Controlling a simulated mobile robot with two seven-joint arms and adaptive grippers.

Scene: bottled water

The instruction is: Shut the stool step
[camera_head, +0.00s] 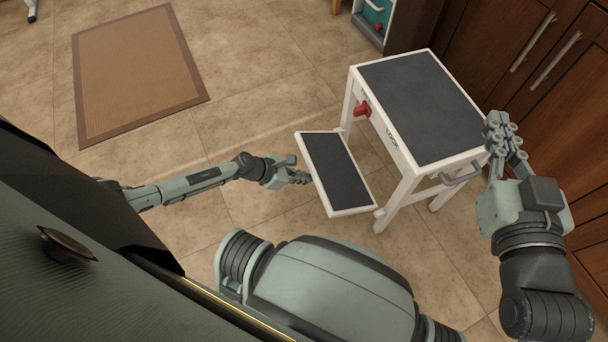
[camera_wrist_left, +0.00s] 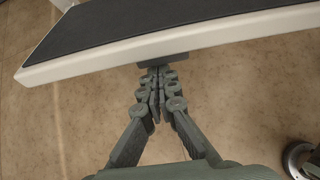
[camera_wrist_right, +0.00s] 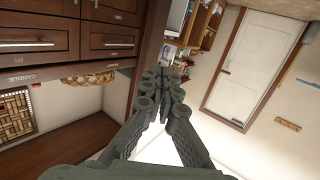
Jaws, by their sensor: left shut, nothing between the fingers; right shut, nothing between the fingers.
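The white stool (camera_head: 395,150) has a dark grey top (camera_head: 420,100) and stands in front of the cabinets. Its step (camera_head: 338,172), a dark panel with a white rim, sticks out from the stool toward the left. My left gripper (camera_head: 306,178) is shut and empty at the step's outer edge. In the left wrist view the left fingertips (camera_wrist_left: 158,72) are at the step's white rim (camera_wrist_left: 200,40); contact is unclear. My right gripper (camera_head: 494,122) is shut and empty, raised by the stool's right corner; it also shows in the right wrist view (camera_wrist_right: 165,72).
Dark wooden cabinets (camera_head: 540,75) with metal handles stand behind and right of the stool. A brown mat (camera_head: 138,70) lies on the tiled floor at the upper left. A grey handle (camera_head: 462,177) is on the stool's right side. The floor left of the step is clear.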

